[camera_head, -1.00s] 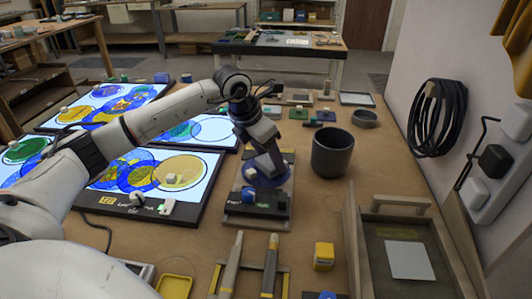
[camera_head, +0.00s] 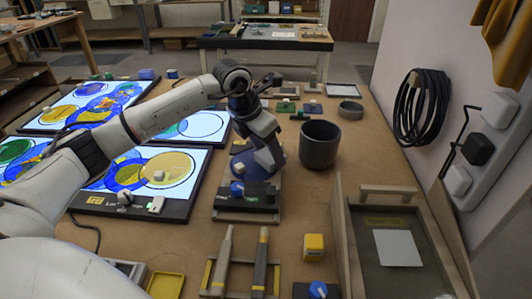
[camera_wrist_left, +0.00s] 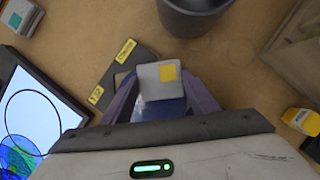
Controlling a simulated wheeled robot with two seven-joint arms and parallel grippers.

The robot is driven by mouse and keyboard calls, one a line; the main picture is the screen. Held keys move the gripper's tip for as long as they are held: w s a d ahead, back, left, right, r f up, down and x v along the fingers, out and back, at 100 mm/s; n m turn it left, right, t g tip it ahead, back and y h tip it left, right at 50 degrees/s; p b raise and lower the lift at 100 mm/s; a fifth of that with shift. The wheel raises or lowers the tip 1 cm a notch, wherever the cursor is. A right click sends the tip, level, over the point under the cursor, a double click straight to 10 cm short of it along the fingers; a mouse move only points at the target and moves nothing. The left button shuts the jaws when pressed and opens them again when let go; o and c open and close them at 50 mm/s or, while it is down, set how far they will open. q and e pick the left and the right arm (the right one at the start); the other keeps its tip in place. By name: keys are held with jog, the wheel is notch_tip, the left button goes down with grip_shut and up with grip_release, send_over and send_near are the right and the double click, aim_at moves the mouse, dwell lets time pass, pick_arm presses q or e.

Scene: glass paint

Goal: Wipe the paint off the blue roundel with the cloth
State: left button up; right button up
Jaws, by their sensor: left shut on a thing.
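My left gripper (camera_head: 264,160) is at the dark board (camera_head: 228,216) in the middle of the bench, pointing down. In the left wrist view its two purple-grey fingers (camera_wrist_left: 165,98) are shut on a pale grey block with a yellow square (camera_wrist_left: 148,82). I cannot tell whether this block carries the cloth. The blue roundel (camera_head: 238,161) lies under the gripper and is partly hidden by it. A blue patch (camera_wrist_left: 160,110) also shows below the block in the left wrist view. I cannot make out paint on the roundel or whether the block touches it. My right gripper is not in view.
A dark round pot (camera_head: 319,147) stands close to the right of the gripper. Lit glass panels (camera_head: 178,190) lie at left. A wooden tray (camera_head: 342,245) is at right.

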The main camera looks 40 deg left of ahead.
pick_arm(q)
jog(key=shift+w+a, duration=0.2)
jog(key=shift+a, duration=0.55)
jog(key=shift+w+a, duration=0.25)
jog(key=shift+a, duration=0.55)
jog(key=shift+w+a, duration=0.2)
jog(key=shift+a, duration=0.55)
jog(key=shift+s+d, duration=0.2)
jog(key=shift+d, duration=0.55)
jog(key=shift+s+d, duration=0.2)
jog(key=shift+d, duration=0.5)
jog(key=shift+s+d, duration=0.2)
jog(key=shift+d, duration=0.55)
jog(key=shift+r, duration=0.1)
notch_tip(320, 180, up, 5)
jog(key=p, duration=0.3)
jog(key=shift+p, duration=0.4)
